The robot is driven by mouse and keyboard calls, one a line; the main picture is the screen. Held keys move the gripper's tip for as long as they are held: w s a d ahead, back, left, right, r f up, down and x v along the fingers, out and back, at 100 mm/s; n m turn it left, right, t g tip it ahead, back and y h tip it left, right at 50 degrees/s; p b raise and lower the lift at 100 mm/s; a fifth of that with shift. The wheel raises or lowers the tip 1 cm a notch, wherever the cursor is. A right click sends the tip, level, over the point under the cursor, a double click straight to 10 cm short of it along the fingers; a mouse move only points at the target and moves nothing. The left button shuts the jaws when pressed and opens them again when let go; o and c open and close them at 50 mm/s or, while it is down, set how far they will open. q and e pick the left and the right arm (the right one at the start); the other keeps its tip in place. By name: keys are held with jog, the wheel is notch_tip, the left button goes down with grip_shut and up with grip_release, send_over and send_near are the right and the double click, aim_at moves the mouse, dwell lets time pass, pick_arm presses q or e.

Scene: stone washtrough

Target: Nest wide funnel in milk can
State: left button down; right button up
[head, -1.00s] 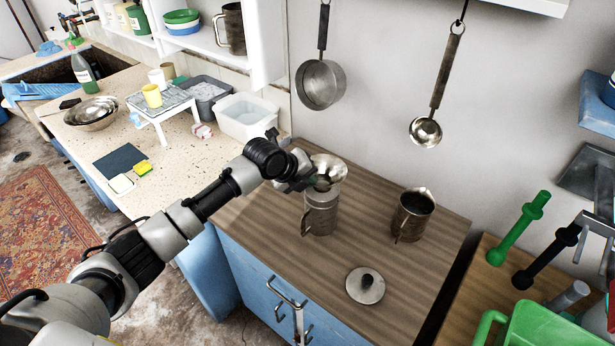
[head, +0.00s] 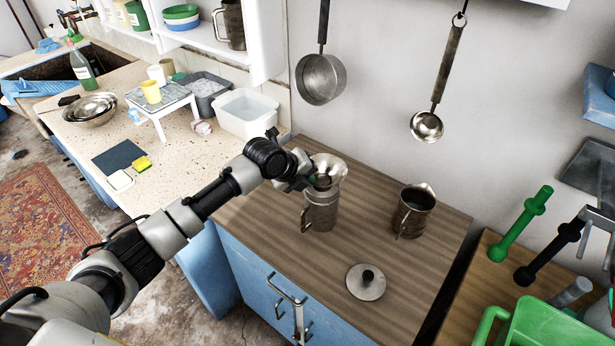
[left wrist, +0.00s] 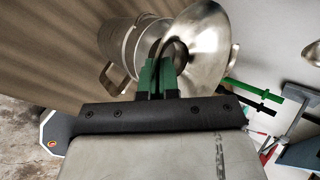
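The milk can (head: 319,215), a grey metal can with a side handle, stands upright on the brown wooden worktop. The wide funnel (head: 330,166), shiny metal with a flared mouth, is right at the can's top, mouth up. In the left wrist view the funnel (left wrist: 205,45) lies in line with the can (left wrist: 118,45); whether its spout is inside is hidden. My left gripper (head: 312,182) is at the funnel's left side. Its green fingers (left wrist: 158,80) are close together on what looks like the funnel's thin curved handle. My right gripper is not in view.
A metal jug (head: 414,211) stands right of the can, and a round lid with a dark knob (head: 366,282) lies in front. A pan (head: 320,79) and ladle (head: 427,126) hang on the wall behind. The worktop between can, jug and lid is clear.

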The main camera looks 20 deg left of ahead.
pick_arm(q)
jog(key=shift+f, duration=0.2)
jog(key=shift+f+b, duration=0.5)
jog(key=shift+f, duration=0.1)
